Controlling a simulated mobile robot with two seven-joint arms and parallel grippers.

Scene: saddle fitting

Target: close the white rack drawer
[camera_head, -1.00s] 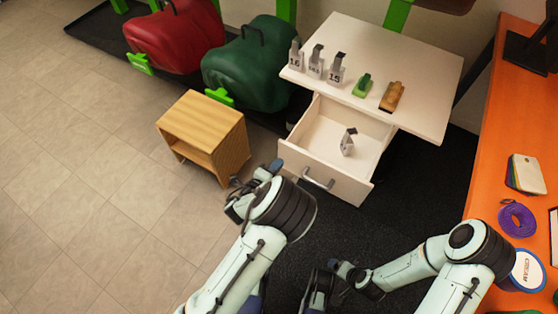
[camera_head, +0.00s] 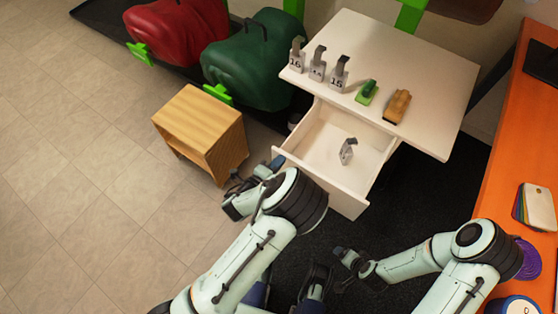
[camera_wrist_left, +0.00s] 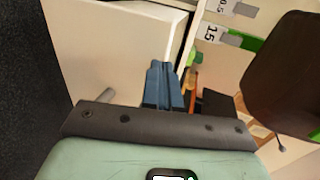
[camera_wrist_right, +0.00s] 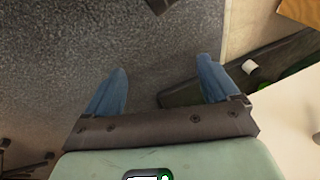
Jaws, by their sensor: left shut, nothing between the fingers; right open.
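The white rack drawer (camera_head: 352,203) stands open below the white rack top (camera_head: 420,65). A small grey metal piece (camera_head: 347,151) is inside it. My left gripper (camera_head: 277,163) is shut and empty, close to the left end of the drawer front; whether it touches cannot be told. In the left wrist view its blue fingers (camera_wrist_left: 162,86) are together, with the white drawer front (camera_wrist_left: 115,40) beside them. My left arm hides the drawer handle in the head view. My right gripper (camera_head: 342,262) is low, in front of the drawer; its fingers are apart and empty in the right wrist view (camera_wrist_right: 160,90).
Numbered metal pieces (camera_head: 317,62), a green piece (camera_head: 367,92) and a brown brush-like block (camera_head: 397,106) stand on the rack top. A wooden box (camera_head: 203,133) is left of the drawer. An orange table (camera_head: 508,150) is at right. Dark floor lies before the drawer.

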